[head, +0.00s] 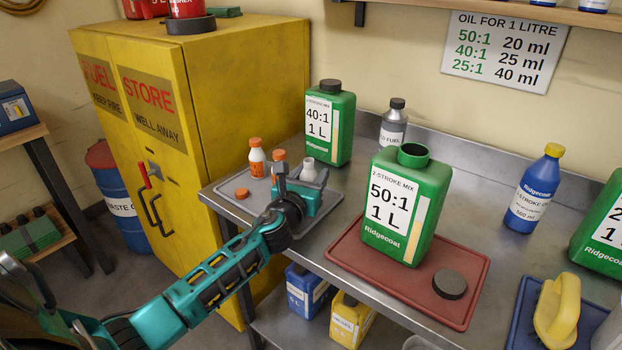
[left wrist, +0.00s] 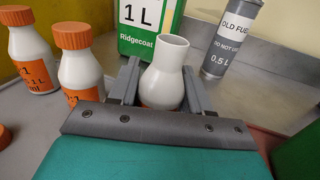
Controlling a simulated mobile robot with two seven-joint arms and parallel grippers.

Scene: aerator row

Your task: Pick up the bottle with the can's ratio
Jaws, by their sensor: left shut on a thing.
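My left gripper (head: 302,180) is shut on an uncapped white bottle (left wrist: 166,72) at the grey tray (head: 325,203). The bottle's open neck also shows in the head view (head: 308,169); its ratio label is hidden by the gripper. Two white bottles with orange caps stand beside it: one (left wrist: 30,52) farther left, one (left wrist: 82,75) nearer the gripper. Their ratios are not clearly readable. The green can (head: 400,205) marked 50:1, 1 L stands open on the red tray (head: 343,257), its dark cap (head: 449,284) beside it. My right gripper is out of view.
A green 40:1 can (head: 330,125) and a grey old-fuel bottle (head: 393,124) stand behind. A loose orange cap (head: 242,193) lies on the grey tray. A blue oil bottle (head: 535,190) stands right. A wall chart (head: 505,50) reads 50:1 20 ml, 40:1 25 ml, 25:1 40 ml.

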